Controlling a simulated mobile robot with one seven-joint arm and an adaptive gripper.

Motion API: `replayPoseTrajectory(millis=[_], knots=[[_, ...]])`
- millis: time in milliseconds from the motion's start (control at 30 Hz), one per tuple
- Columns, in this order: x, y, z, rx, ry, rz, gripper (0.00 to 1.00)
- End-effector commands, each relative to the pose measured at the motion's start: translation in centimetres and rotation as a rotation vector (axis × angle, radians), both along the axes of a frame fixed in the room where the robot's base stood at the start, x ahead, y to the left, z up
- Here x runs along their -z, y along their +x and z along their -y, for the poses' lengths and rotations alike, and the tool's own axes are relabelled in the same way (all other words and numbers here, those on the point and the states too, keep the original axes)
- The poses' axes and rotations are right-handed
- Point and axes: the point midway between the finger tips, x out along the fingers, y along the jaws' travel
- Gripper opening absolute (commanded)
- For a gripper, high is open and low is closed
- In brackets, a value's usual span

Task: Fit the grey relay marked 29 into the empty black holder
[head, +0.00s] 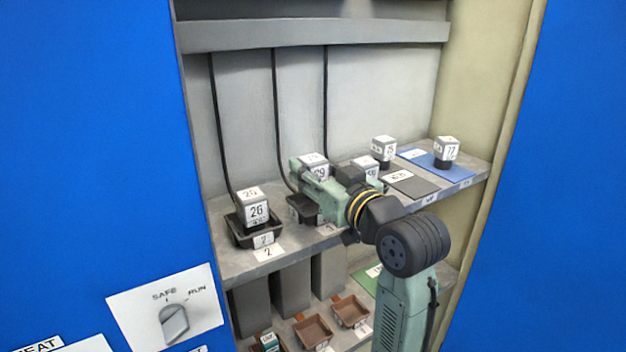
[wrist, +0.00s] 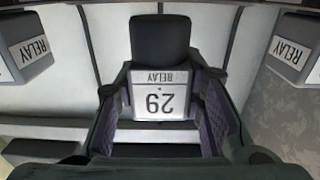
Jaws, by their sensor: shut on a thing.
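My gripper (head: 308,182) is shut on the grey relay marked 29 (head: 316,172), its fingers on either side of it. In the wrist view the relay (wrist: 160,98) sits between the gripper's fingers (wrist: 160,88), its label upside down. A black part (wrist: 160,40) shows just beyond the label. In the head view a black holder (head: 303,209) is below the held relay, partly hidden by my gripper. I cannot tell whether the relay touches it. Another black holder (head: 242,238), labelled 2, at the left carries a grey relay marked 26 (head: 255,208).
Another grey relay (head: 367,166) stands close behind my gripper. Two more stand at the right, one by a dark mat (head: 411,186), one on a blue mat (head: 460,169). Black cables hang behind the holders. Brown trays (head: 313,331) sit on the lower shelf. Blue panels flank the opening.

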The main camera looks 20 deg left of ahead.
Motion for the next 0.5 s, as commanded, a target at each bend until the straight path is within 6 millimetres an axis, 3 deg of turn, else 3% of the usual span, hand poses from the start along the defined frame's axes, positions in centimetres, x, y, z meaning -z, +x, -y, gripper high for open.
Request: replayPoseTrajectory(millis=[200, 500], knots=[[2.5, -0.1, 0.1, 0.001, 0.002, -0.002, 0.05], [2.7, -0.1, 0.1, 0.001, 0.002, 0.001, 0.05]])
